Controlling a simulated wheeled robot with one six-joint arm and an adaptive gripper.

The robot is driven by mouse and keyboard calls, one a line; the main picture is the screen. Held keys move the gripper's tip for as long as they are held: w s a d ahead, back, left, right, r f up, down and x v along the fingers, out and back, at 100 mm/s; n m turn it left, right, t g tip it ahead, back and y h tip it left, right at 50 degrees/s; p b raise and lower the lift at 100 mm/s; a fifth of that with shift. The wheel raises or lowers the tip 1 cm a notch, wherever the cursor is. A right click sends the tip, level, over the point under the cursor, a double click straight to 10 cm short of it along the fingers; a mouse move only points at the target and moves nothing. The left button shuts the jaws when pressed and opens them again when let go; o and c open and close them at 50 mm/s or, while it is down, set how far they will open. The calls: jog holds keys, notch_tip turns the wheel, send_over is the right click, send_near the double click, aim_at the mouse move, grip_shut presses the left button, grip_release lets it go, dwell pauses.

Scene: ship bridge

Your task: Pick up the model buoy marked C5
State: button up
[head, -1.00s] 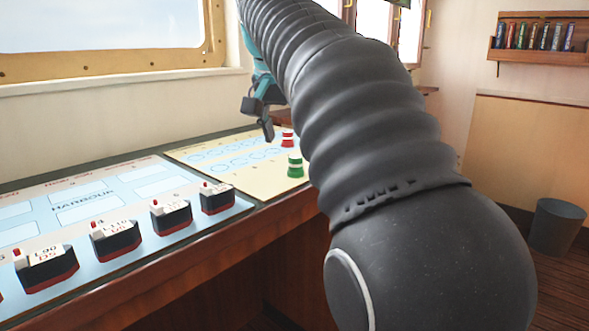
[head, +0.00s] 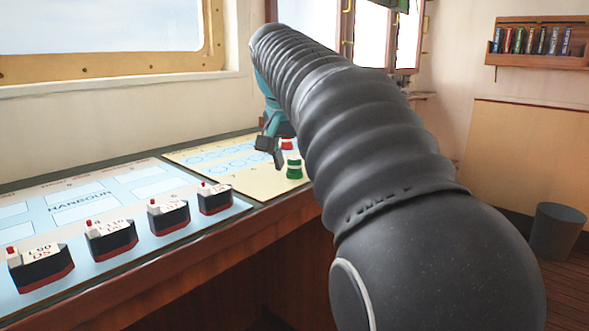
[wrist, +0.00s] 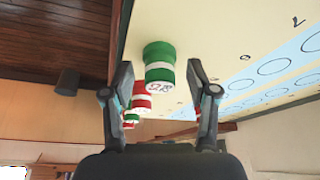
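A green buoy with a white band (head: 294,168) stands on the cream chart near its front edge; it also shows in the wrist view (wrist: 159,55), between my two fingers. A dark mark on it is too small to read surely. A red and white buoy (head: 289,144) stands behind it and shows farther off in the wrist view (wrist: 141,100). Another small green buoy (wrist: 131,117) shows beyond that one. I cannot tell which is C5. My gripper (head: 277,158) is open beside the front green buoy, and its fingertips (wrist: 160,75) hold nothing.
Several black and red model ships, one of them (head: 110,240), stand on the blue harbour chart (head: 85,208) to the left. A dark bin (head: 557,232) stands on the floor at right. The cream chart's circles (head: 228,165) are bare.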

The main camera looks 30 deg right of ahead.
jog(key=c, duration=0.6)
